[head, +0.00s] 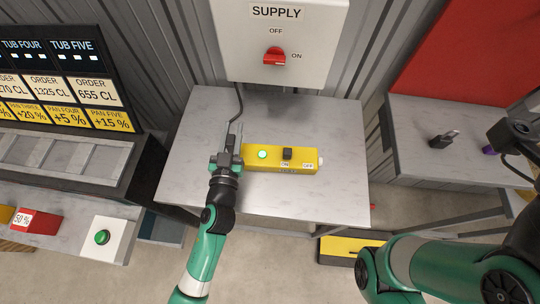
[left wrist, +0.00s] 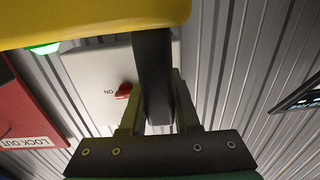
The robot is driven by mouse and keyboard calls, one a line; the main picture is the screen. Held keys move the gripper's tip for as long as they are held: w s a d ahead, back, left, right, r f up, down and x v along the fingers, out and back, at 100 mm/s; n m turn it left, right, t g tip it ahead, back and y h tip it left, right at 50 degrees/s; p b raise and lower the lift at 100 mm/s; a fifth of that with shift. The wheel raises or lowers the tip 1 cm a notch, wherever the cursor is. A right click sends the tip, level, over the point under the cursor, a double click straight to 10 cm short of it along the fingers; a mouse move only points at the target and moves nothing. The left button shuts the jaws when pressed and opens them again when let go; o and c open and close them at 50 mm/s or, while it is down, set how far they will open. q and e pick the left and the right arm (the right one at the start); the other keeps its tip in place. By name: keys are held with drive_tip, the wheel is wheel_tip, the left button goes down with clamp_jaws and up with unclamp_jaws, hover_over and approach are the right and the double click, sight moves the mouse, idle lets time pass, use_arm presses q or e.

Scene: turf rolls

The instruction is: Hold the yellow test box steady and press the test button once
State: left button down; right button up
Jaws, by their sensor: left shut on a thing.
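The yellow test box (head: 252,165) lies on the grey table in the head view. It has a lit green lamp (head: 262,154), a black switch (head: 287,153) between lamp and right end, ON and OFF labels, and a small white button (head: 321,160) on its right end. My left gripper (head: 230,147) is at the box's left end, shut on it. The left wrist view shows the box's yellow underside or side (left wrist: 90,20) and a dark bar (left wrist: 152,75) running between my fingers; the exact contact is partly hidden. No right fingers are clearly visible.
A white supply box (head: 290,45) with a red knob (head: 274,57) is on the wall behind. A bench (head: 420,115) with dark items stands at right. A panel with a green button (head: 102,237) is at lower left. My right arm fills the lower right.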

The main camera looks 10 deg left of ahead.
drive_tip(key=shift+f, duration=0.1)
idle(0.6)
clamp_jaws()
idle(1.6)
